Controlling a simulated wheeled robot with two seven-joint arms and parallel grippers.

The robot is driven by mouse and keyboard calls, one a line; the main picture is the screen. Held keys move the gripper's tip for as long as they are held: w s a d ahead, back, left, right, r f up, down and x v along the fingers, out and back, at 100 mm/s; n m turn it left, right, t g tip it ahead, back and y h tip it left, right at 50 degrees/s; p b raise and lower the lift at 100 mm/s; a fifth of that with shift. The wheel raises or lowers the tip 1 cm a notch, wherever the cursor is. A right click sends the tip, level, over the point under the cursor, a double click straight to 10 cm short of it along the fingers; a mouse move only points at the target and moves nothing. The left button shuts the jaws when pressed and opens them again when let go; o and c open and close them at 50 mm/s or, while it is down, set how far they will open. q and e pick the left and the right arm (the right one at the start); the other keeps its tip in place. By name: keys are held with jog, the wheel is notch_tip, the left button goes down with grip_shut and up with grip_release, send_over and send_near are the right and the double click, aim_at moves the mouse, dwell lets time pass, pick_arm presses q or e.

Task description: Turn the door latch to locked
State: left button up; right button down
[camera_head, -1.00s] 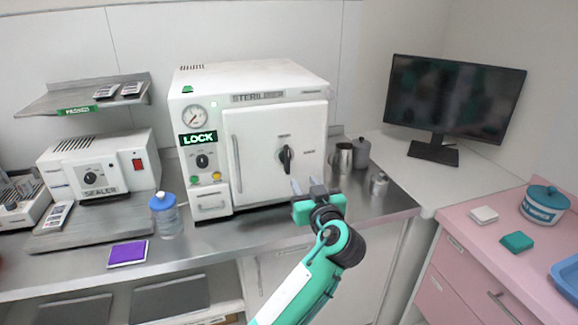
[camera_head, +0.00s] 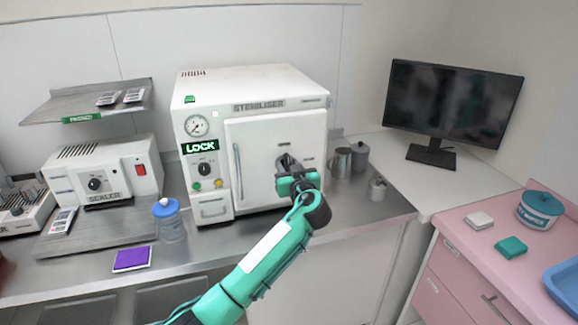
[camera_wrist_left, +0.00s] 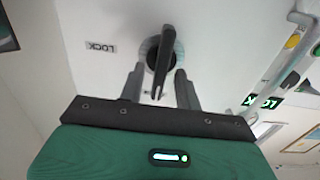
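The white steriliser (camera_head: 255,85) stands on the steel counter with its door (camera_head: 262,140) shut. A black door latch (camera_wrist_left: 161,62) on a round grey base shows in the left wrist view, its lever roughly upright there. In the head view my gripper mostly hides the latch (camera_head: 284,160). My left gripper (camera_wrist_left: 159,72) is open at the door, one finger on each side of the lever; small gaps show beside it. It also shows in the head view (camera_head: 292,176). A LOCK label (camera_wrist_left: 101,48) sits beside the latch. My right gripper is out of view.
A green LOCK sign (camera_head: 198,146) is on the steriliser's left panel, beside the door handle (camera_head: 239,172). A blue-capped bottle (camera_head: 170,220) and purple pad (camera_head: 132,258) are at left. Metal cups (camera_head: 341,160) stand right of the steriliser.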

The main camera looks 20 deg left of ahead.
pick_arm(q)
grip_shut()
jog(key=shift+d+m, duration=0.1)
jog(key=shift+m, duration=0.2)
jog(key=m+p, duration=0.1)
jog(key=m, duration=0.4)
jog(key=m+p, duration=0.1)
jog(key=m, duration=0.5)
jog(key=d+f+m+p, duration=0.1)
jog(key=m, duration=0.5)
jog(key=shift+w+p, duration=0.3)
jog(key=shift+w, duration=0.05)
jog(key=shift+f+m, duration=0.15)
jog(key=shift+m, duration=0.15)
